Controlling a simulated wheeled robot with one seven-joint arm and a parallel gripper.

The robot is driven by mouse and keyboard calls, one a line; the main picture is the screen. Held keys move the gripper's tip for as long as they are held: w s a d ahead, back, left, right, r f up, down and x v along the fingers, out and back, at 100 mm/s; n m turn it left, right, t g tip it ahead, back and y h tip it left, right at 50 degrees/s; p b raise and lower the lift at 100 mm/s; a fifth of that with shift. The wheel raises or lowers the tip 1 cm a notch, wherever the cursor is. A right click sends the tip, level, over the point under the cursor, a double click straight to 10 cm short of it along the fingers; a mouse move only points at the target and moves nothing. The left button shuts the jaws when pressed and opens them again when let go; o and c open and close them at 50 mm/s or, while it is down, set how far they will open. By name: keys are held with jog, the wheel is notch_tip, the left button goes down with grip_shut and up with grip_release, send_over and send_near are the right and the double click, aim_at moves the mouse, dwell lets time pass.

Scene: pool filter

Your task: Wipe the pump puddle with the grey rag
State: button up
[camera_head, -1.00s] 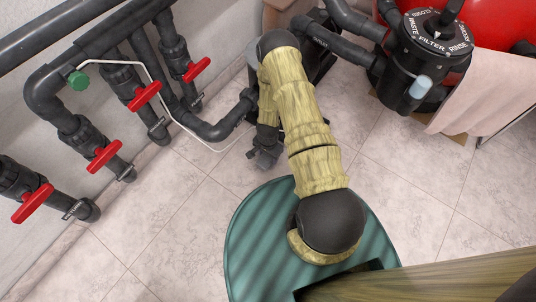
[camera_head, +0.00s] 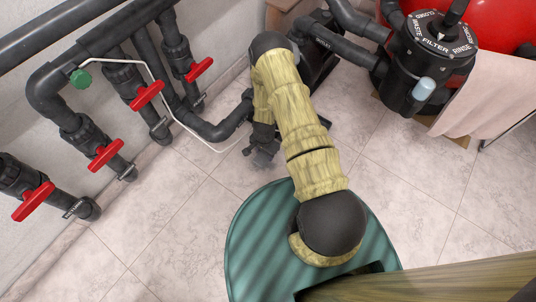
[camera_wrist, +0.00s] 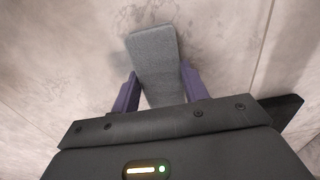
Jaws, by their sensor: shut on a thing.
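The grey rag (camera_wrist: 154,62) is a flat folded strip between the purple fingers of my gripper (camera_wrist: 160,74) in the wrist view. My gripper is shut on it, and its far end sticks out over the floor tiles. I cannot tell whether the rag touches the floor. A faint dark damp-looking patch (camera_wrist: 200,28) shows on the tiles around the rag's far end, likely the puddle. In the head view my gripper (camera_head: 262,153) points down near the pump, and the rag cannot be made out there.
Dark pipes with red valve handles (camera_head: 147,96) run along the left wall. A thin white tube (camera_head: 150,75) curves down toward the floor. A black filter valve (camera_head: 430,60), red tank (camera_head: 500,20) and pink towel (camera_head: 487,95) stand at right. Tiles at lower left (camera_head: 160,230) are clear.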

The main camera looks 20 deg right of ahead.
dwell(0.3)
jog(key=shift+s+d+r+p, duration=0.1)
jog(key=shift+s+d+p, duration=0.5)
jog(key=shift+s, duration=0.4)
jog(key=shift+w+a+f+b, duration=0.15)
jog(key=shift+w+a, duration=0.2)
jog(key=shift+w, duration=0.2)
jog(key=shift+w+a+f+b, duration=0.15)
jog(key=shift+w+a, duration=0.15)
jog(key=shift+w, duration=0.2)
jog(key=shift+r, duration=0.1)
